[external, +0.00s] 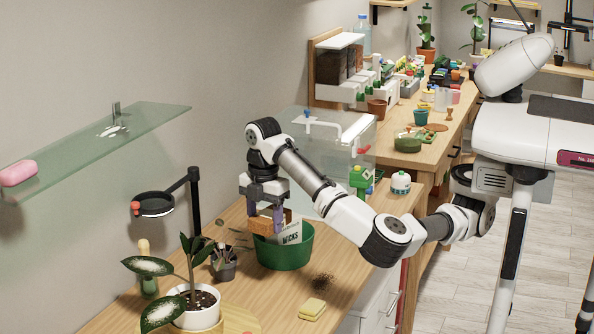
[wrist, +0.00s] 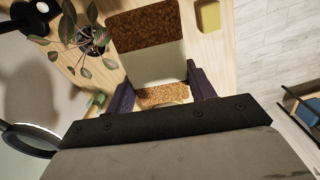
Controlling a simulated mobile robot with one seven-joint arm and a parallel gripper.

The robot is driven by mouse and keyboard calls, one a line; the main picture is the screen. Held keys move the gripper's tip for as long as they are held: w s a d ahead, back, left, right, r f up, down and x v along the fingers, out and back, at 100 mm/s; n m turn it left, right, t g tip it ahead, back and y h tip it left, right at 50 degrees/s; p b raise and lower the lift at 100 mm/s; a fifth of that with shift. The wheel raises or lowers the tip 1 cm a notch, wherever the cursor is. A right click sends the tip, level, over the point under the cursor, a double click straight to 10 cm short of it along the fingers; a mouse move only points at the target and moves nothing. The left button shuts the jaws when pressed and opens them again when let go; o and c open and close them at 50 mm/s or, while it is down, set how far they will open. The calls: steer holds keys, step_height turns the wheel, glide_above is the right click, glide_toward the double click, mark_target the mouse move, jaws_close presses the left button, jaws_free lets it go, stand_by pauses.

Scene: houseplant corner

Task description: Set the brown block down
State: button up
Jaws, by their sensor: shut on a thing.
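The brown block (external: 258,223) is between the fingers of my gripper (external: 265,210), which is shut on it. In the wrist view the block (wrist: 156,27) has a rough brown surface with a pale band across it, and my gripper's dark purple fingers (wrist: 161,92) stand on either side. In the external view the block is at the left rim of a green tub (external: 284,252). I cannot tell whether it touches the tub or anything below it.
A white card marked WICKS (external: 291,234) shows at the tub. A potted plant (external: 193,298), a pen cup (external: 223,264) and a ring lamp (external: 153,204) stand to the left. A yellow sponge (external: 312,309) and spilled soil (external: 322,282) lie in front. Bare tabletop lies between them.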

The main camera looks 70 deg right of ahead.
steer(key=w+d+r, duration=0.2)
steer(key=w+d, duration=0.6)
steer(key=w, duration=0.3)
steer(key=w+d+f+n, duration=0.1)
steer(key=w+d, duration=0.4)
steer(key=d, duration=0.9)
steer(key=w+d+f+n, duration=0.1)
steer(key=w+d, duration=0.4)
steer(key=d, duration=0.8)
steer(key=f, duration=1)
steer(key=d+f, duration=0.1)
steer(key=f, duration=0.4)
steer(key=shift+w, duration=0.2)
steer(key=shift+f+p, duration=0.6)
steer(key=shift+f, duration=1.8)
steer(key=shift+f, duration=0.15)
steer(key=o, duration=1)
steer(key=shift+o, duration=0.2)
